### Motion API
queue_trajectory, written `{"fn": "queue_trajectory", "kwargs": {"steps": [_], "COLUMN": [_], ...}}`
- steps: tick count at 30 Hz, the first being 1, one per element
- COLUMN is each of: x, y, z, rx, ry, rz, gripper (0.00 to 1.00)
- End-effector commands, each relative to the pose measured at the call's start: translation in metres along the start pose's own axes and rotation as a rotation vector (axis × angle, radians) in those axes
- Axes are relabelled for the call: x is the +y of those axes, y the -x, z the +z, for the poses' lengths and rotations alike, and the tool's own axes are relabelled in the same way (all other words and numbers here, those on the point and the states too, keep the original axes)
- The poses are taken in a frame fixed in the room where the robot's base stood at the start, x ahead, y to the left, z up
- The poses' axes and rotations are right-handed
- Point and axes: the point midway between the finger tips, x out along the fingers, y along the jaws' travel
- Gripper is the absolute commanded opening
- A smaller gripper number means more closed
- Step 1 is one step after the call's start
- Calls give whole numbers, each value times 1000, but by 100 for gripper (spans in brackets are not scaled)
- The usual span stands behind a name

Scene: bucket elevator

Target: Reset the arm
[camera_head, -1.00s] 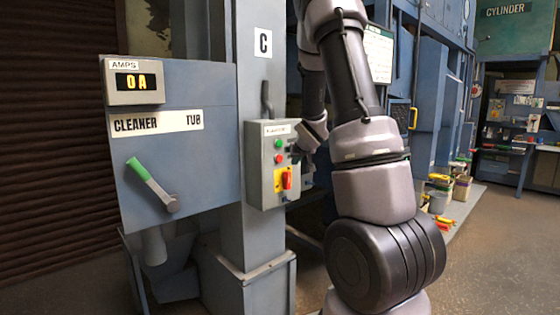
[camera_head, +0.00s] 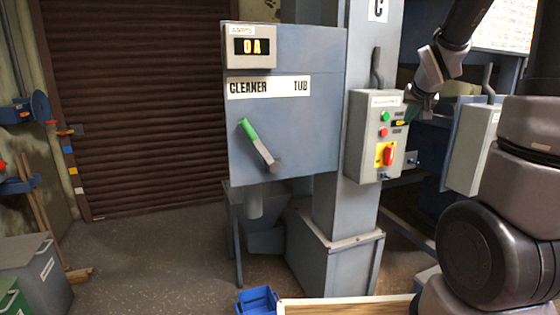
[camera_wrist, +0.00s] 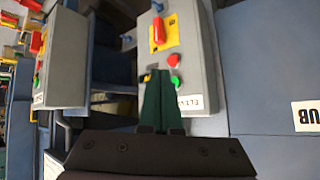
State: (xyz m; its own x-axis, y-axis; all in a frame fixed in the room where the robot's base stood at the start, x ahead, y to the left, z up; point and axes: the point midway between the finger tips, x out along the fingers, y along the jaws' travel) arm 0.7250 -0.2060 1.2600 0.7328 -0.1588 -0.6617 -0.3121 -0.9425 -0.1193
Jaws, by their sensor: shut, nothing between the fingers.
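My gripper (camera_head: 412,108) is just right of the grey elevator control box (camera_head: 362,136) on the column. In the wrist view its dark green fingers (camera_wrist: 162,102) are together and empty, lying in front of the box (camera_wrist: 198,58). I cannot tell whether they touch it. The box has a green button (camera_head: 385,116), a red button (camera_head: 383,132) and a red switch (camera_head: 389,155) on a yellow plate. My arm reaches in from the upper right of the head view.
Left of the column is the cleaner tub panel (camera_head: 300,140) with a green-handled lever (camera_head: 258,145) and a 0A display (camera_head: 252,46). A second box (camera_head: 472,148) stands to the right. A blue bin (camera_head: 257,300) is low in front. Floor is open at left.

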Motion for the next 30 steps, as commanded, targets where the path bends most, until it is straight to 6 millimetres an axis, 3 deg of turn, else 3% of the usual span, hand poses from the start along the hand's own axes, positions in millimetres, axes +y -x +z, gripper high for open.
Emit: {"fn": "queue_trajectory", "kwargs": {"steps": [1,5,9,15,21,30], "x": [-6,-20,-36,-57,-67,-68], "y": [27,88,151,222,253,256], "z": [4,27,63,117,146,150], "rx": [-14,-82,-161,-261,-311,-320], "ry": [-27,-75,-106,-117,-111,-110], "rz": [-13,-48,-102,-184,-226,-230], "gripper": [0,0,0,0,0,0]}}
